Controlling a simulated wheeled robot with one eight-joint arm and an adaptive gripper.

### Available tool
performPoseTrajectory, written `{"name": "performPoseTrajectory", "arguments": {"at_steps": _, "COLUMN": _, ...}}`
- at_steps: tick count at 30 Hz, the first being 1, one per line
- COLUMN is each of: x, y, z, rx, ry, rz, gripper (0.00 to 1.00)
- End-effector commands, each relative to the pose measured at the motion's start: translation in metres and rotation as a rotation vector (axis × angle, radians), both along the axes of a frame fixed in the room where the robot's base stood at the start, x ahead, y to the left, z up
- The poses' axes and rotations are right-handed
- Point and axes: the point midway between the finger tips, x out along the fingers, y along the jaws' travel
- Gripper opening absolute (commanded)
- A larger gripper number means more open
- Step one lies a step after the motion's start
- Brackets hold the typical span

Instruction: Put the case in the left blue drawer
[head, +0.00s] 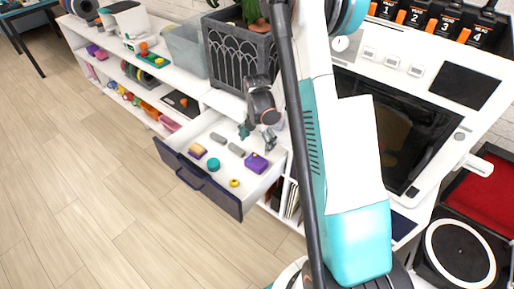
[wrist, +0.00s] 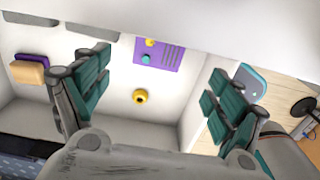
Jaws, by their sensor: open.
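The left blue drawer (head: 200,181) is pulled open, with a dark blue front and a white inside. In it lie a purple block-like item (head: 257,163), a yellow ring (head: 234,183), a teal round piece (head: 213,164), a beige-and-purple piece (head: 197,150) and grey bars. I cannot tell for sure which thing is the case. My gripper (head: 257,136) is open and empty above the drawer's back part. In the wrist view, my spread fingers (wrist: 160,95) frame the yellow ring (wrist: 140,97); the purple item (wrist: 158,53) shows slots and small knobs, partly cut off by a white edge.
White shelves (head: 120,75) with small coloured things run to the back left. A dark planter (head: 235,55) and a clear bin (head: 185,45) stand on the white top. A large white machine (head: 415,100) stands on the right. The wooden floor (head: 90,190) before the drawer is clear.

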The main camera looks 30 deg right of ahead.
Motion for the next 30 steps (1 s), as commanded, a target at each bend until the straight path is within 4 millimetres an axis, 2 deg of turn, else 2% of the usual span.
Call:
{"name": "performPoseTrajectory", "arguments": {"at_steps": 1, "x": 0.000, "y": 0.000, "z": 0.010, "rx": 0.000, "ry": 0.000, "rz": 0.000, "gripper": 0.86}}
{"name": "performPoseTrajectory", "arguments": {"at_steps": 3, "x": 0.000, "y": 0.000, "z": 0.018, "rx": 0.000, "ry": 0.000, "rz": 0.000, "gripper": 0.86}}
{"name": "performPoseTrajectory", "arguments": {"at_steps": 7, "x": 0.000, "y": 0.000, "z": 0.026, "rx": 0.000, "ry": 0.000, "rz": 0.000, "gripper": 0.86}}
{"name": "performPoseTrajectory", "arguments": {"at_steps": 30, "x": 0.000, "y": 0.000, "z": 0.028, "rx": 0.000, "ry": 0.000, "rz": 0.000, "gripper": 0.86}}
